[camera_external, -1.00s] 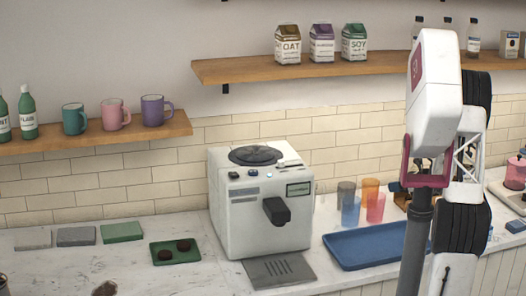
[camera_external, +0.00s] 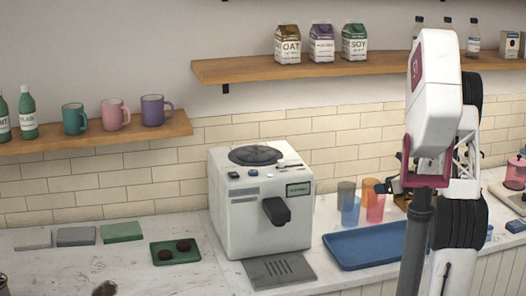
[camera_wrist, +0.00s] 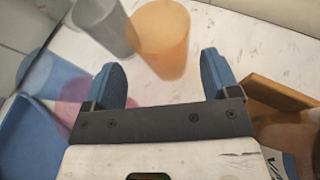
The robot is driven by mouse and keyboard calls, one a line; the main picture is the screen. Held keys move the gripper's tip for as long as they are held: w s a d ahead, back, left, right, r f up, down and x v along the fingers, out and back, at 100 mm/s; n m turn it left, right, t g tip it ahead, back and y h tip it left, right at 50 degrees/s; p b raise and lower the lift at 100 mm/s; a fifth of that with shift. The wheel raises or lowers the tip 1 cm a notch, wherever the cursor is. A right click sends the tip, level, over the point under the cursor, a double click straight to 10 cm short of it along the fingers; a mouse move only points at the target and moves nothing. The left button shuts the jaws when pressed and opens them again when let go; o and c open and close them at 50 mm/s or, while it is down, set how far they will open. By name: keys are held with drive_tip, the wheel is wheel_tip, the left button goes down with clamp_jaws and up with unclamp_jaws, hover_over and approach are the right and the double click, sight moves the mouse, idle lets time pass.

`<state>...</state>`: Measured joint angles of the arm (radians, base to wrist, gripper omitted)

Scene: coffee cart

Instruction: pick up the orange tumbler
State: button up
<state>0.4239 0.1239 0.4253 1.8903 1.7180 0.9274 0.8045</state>
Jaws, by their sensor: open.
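The orange tumbler (camera_external: 371,184) stands on the counter in the back of a cluster of tumblers, right of the coffee machine. In the wrist view the orange tumbler (camera_wrist: 160,38) is just ahead of my gripper (camera_wrist: 163,78), roughly centred between the two blue fingers. The fingers are open and apart, with nothing between them. In the external view my gripper (camera_external: 383,188) is close to the orange tumbler's right side, partly hidden by my arm.
A grey tumbler (camera_wrist: 103,24) stands left of the orange one. Blue (camera_external: 350,211) and pink (camera_external: 375,209) tumblers stand in front. A blue tray (camera_external: 345,250) lies nearer. A wooden object (camera_wrist: 268,97) is beside the right finger. The coffee machine (camera_external: 245,220) is to the left.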

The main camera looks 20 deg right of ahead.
drive_tip(key=shift+x, duration=2.55)
drive_tip(key=shift+c, duration=0.4)
drive_tip(key=c, duration=0.6)
drive_tip(key=shift+r, duration=0.2)
wheel_tip(320, 180, up, 18)
drive_tip(key=shift+f, duration=0.15)
